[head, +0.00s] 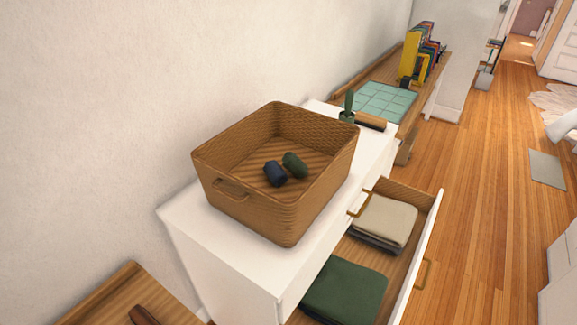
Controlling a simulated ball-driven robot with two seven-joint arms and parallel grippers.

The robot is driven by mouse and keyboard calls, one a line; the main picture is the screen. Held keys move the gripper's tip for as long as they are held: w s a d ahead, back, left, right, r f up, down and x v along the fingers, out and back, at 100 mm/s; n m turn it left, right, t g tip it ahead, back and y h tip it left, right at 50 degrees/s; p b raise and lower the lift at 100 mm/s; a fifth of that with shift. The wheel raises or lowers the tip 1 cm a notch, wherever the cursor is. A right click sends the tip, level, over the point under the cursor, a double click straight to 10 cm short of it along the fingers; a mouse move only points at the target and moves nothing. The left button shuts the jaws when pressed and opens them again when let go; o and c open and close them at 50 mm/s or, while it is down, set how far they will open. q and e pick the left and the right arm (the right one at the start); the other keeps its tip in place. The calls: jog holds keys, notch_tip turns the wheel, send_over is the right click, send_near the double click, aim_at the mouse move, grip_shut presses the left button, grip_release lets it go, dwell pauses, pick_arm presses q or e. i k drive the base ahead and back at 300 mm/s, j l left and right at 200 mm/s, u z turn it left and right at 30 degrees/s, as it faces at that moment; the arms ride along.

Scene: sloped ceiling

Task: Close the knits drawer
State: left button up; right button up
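A white dresser (240,262) stands against the wall. One of its drawers (430,240) is pulled well out to the right. It has a wooden inside and a white front seen almost edge-on, with a brass handle (423,274) on its outer face. A beige folded knit (385,219) lies on darker folded cloth at its far end. A green folded knit (345,288) lies at its near end, partly cut off by the picture edge. Any label on the drawer is out of sight. Neither of my grippers is in view.
A wicker basket (285,215) holding dark blue (275,173) and green (295,165) rolls stands on the dresser top. Another brass handle (357,204) juts from the dresser front. A wooden surface (105,300) is at lower left. Wooden floor (485,210) is clear right of the drawer.

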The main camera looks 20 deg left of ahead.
aim_at(398, 269)
jog(key=l, duration=0.7)
jog(key=i+l+z, duration=0.15)
jog(key=l, duration=0.55)
jog(key=u, duration=0.6)
jog(key=l+u, duration=0.35)
jog(key=k+l+u, duration=0.15)
jog(key=l+u, duration=0.25)
jog(key=k+l+u, duration=0.1)
jog(key=l+u, duration=0.25)
jog(key=k+l, duration=0.15)
jog(key=l, duration=0.2)
jog(key=k+l+u, duration=0.1)
jog(key=l, duration=0.3)
jog(key=k+l, duration=0.25)
jog(key=l+u, duration=0.05)
jog(key=l, duration=0.05)
